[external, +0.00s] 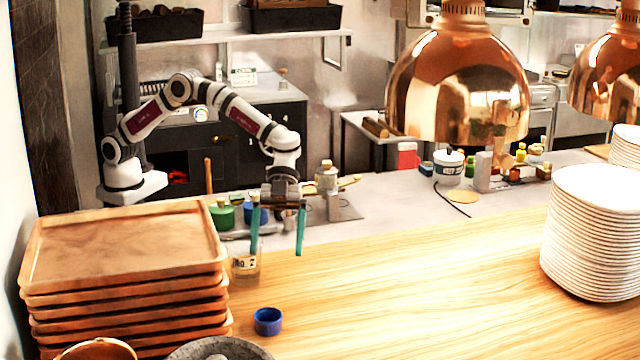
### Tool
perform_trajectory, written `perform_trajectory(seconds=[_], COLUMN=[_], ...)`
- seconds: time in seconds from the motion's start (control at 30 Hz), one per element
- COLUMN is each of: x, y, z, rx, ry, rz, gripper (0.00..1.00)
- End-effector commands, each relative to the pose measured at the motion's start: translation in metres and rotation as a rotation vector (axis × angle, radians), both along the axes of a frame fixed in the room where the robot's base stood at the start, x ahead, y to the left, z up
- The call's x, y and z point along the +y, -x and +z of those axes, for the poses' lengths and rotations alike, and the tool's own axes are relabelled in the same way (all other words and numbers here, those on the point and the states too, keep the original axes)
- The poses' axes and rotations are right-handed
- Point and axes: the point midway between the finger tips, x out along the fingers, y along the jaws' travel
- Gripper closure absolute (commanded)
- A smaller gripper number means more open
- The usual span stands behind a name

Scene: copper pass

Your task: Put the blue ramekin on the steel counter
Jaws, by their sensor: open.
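The blue ramekin (268,321) sits upright on the wooden pass, near the front and just right of the tray stack. The steel counter (385,200) runs behind the wooden pass. My gripper (278,250) points down, with its two teal fingers spread wide apart and no object visible between them. It is above and behind the ramekin, near the back edge of the wood, and apart from it.
A stack of brown trays (125,255) stands left of the ramekin. A labelled jar (246,266) stands close to the left finger. A grey stone bowl (222,349) is in front. White plates (597,235) are stacked right. Copper lamps (458,85) hang above. The middle wood is clear.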

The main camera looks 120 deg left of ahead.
Motion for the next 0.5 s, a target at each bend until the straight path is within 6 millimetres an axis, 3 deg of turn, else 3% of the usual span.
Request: perform_trajectory(seconds=[0.17,0.27,0.37,0.5], x=[0.002,0.008,0.028,0.083], y=[0.007,0.045,0.13,0.275], z=[0.005,0.024,0.05,0.06], rx=[0.016,0.107,0.283,0.504], ry=[-0.011,-0.071,-0.213,-0.486], rz=[0.001,0.012,0.069,0.265], gripper=[0.04,0.04,0.04,0.04])
